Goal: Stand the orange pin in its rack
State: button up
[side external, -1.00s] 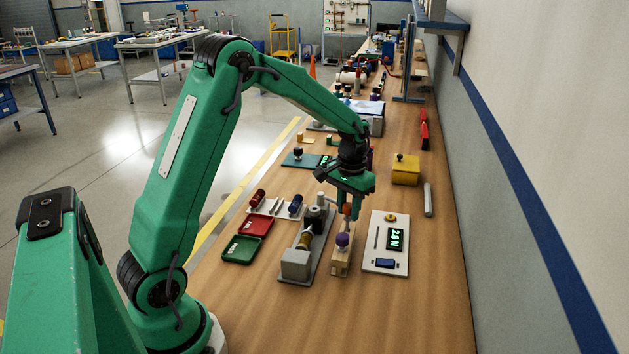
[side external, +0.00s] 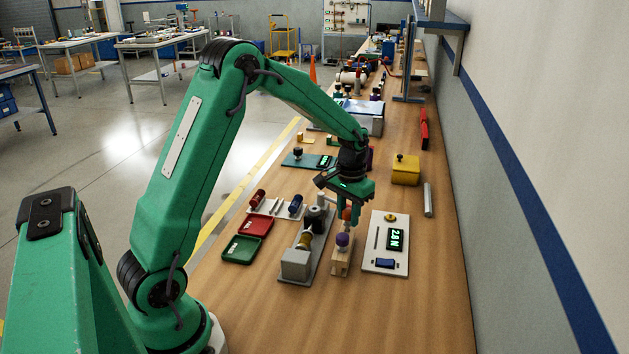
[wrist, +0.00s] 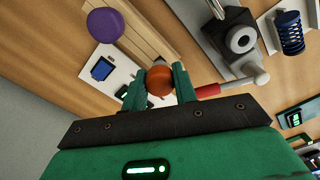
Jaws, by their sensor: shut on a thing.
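The orange pin (side external: 347,213) is between the fingers of my gripper (side external: 347,205), just above or at the far end of the wooden rack (side external: 341,266). In the wrist view its round orange head (wrist: 160,82) sits between the two green fingertips of my gripper (wrist: 159,78), which are shut on it. The light wood rack (wrist: 146,32) shows beyond the fingers. A purple-headed pin (side external: 343,240) stands in the rack and also shows in the wrist view (wrist: 104,25). The orange pin's lower end is hidden, so I cannot tell whether it is in a hole.
A grey test fixture (side external: 297,262) stands close left of the rack. A white panel (side external: 386,262) with a lit readout lies to the right. Red (side external: 255,225) and green (side external: 241,250) trays lie farther left. Bare tabletop is in front.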

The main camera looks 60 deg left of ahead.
jog(key=shift+f, duration=0.85)
jog(key=o, duration=1)
jog(key=shift+r, duration=0.1)
jog(key=shift+r, duration=3.8)
